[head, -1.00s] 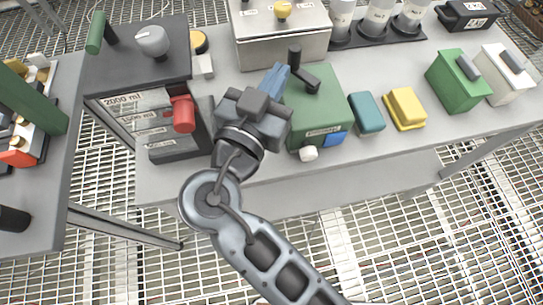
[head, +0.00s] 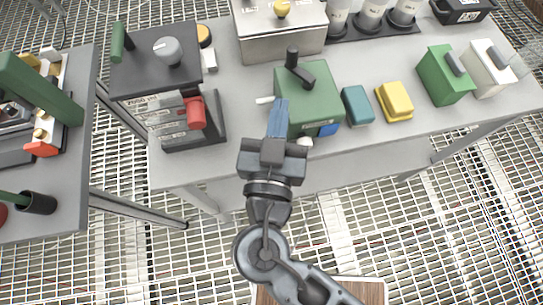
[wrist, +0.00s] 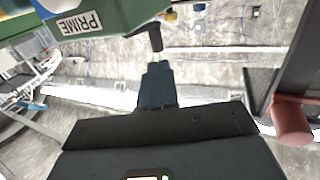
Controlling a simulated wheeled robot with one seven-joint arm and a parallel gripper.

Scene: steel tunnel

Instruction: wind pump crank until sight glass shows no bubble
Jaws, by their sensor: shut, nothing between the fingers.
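A green box (head: 311,97) stands on the grey bench, with a black crank (head: 300,68) on top and its knob upright at the left end. A white stub (head: 265,100) sticks out at its left side. A blue patch (head: 329,128) and a white knob (head: 305,142) are on its front; I cannot tell a sight glass or bubble. In the wrist view the box (wrist: 110,22) bears an upside-down PRIME label, and a dark knob (wrist: 156,38) shows just beyond my fingertips. My gripper (head: 279,102) is shut and empty, its blue fingers overlapping the box's left edge. I cannot tell whether they touch it.
A black unit (head: 155,75) with a green-handled crank, grey knob and red tap (head: 194,113) stands to the left. Teal (head: 357,104) and yellow (head: 394,101) blocks are right of the green box. A steel box (head: 280,35) stands behind. Bench front is partly clear.

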